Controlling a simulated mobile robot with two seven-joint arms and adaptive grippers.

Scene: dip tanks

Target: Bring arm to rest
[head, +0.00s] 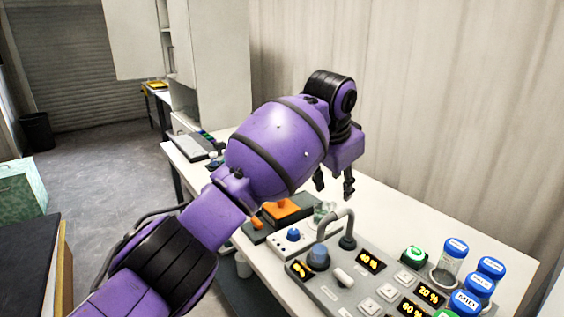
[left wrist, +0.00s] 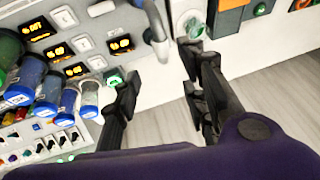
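My left arm is purple and black and reaches over the white bench (head: 415,192) in the head view. My left gripper (head: 334,188) hangs with its fingers down above the bench, behind the grey control panel's curved handle. In the left wrist view the two black fingers of the left gripper (left wrist: 160,95) stand wide apart. My right gripper is in neither view.
The grey panel (head: 345,288) carries lit displays, switches and a curved grey handle (head: 334,222). Several blue-lidded jars (head: 454,256) stand at its right. An orange block (head: 289,209) lies behind the panel. A white cabinet (head: 215,60) stands at the back. Open floor (head: 110,160) lies left of the bench.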

